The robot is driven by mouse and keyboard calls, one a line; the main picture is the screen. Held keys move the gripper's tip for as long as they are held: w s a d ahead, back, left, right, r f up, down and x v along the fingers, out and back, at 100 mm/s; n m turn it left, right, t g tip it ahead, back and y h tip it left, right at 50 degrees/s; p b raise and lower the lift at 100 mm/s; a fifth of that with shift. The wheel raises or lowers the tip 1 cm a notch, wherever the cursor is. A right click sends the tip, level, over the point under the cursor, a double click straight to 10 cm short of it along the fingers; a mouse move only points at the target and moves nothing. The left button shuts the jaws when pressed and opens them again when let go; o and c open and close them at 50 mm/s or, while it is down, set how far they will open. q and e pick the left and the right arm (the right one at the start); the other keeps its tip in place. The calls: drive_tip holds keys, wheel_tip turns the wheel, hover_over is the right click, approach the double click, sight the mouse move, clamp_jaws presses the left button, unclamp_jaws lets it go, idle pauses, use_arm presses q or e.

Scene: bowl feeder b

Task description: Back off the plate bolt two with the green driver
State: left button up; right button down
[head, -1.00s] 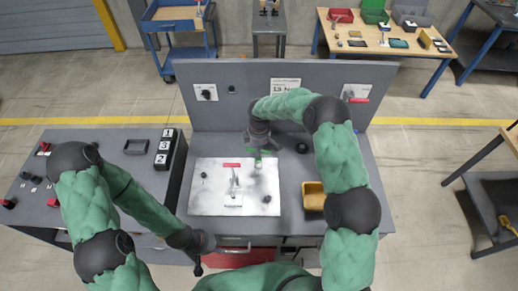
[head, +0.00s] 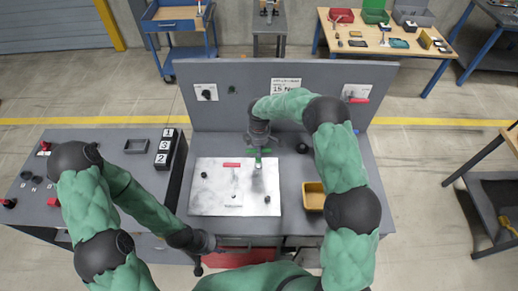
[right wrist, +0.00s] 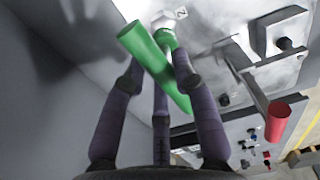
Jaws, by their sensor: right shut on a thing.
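The green driver (right wrist: 157,65) has a bar-like green handle and a pale socket end. It also shows in the head view (head: 265,151), above the back right part of the white plate (head: 222,203). My right gripper (right wrist: 160,78) is shut on the driver's green handle. In the right wrist view, the socket end is beside a small tag marked 2 on the plate. The bolt under it is hidden, so I cannot tell whether they touch. Dark knobs stand on the plate at left (head: 204,175) and right (head: 267,199). My left gripper (head: 197,243) is low at the bench front, its jaws unclear.
A red-handled clamp (head: 232,165) stands on the plate, close to the driver. A grey back panel (head: 230,110) rises behind. A yellow bin (head: 313,197) is to the right, with a dark round knob (head: 302,148) behind it. A numbered block (head: 164,150) stands left.

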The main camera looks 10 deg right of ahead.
drive_tip(key=shift+a+r+n, duration=0.1)
drive_tip(key=shift+n, duration=0.9)
drive_tip(key=shift+n, duration=1.3)
drive_tip(key=shift+a+n, duration=0.1)
drive_tip(key=shift+n, duration=1.1)
drive_tip(key=shift+n, duration=1.2)
